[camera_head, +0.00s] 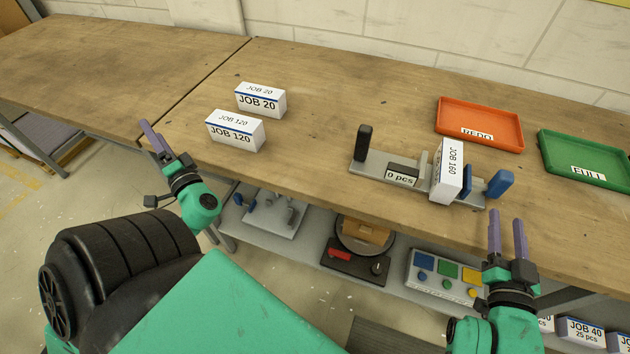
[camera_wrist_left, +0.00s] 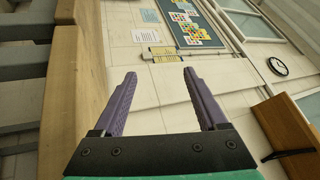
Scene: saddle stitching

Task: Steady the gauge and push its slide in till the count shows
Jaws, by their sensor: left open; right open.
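The gauge (camera_head: 372,176) is a grey base on the bench, with a black upright post (camera_head: 362,143) at its left end. Its display (camera_head: 402,176) reads 0 pcs. A white JOB 160 box (camera_head: 448,171) stands tilted on the gauge, between a grey plate and the blue slide (camera_head: 499,184) at the right. I cannot tell whether the slide touches the box. My left gripper (camera_head: 151,137) is open and empty at the bench's front edge, far left of the gauge; its fingers (camera_wrist_left: 160,100) show in the left wrist view. My right gripper (camera_head: 508,235) is open and empty, in front of the slide.
Boxes JOB 20 (camera_head: 261,101) and JOB 120 (camera_head: 235,132) stand left of the gauge. An orange REDO tray (camera_head: 480,121) and a green FULL tray (camera_head: 588,158) lie behind and right. The bench between the boxes and the gauge is clear. A shelf below holds a button panel (camera_head: 444,278).

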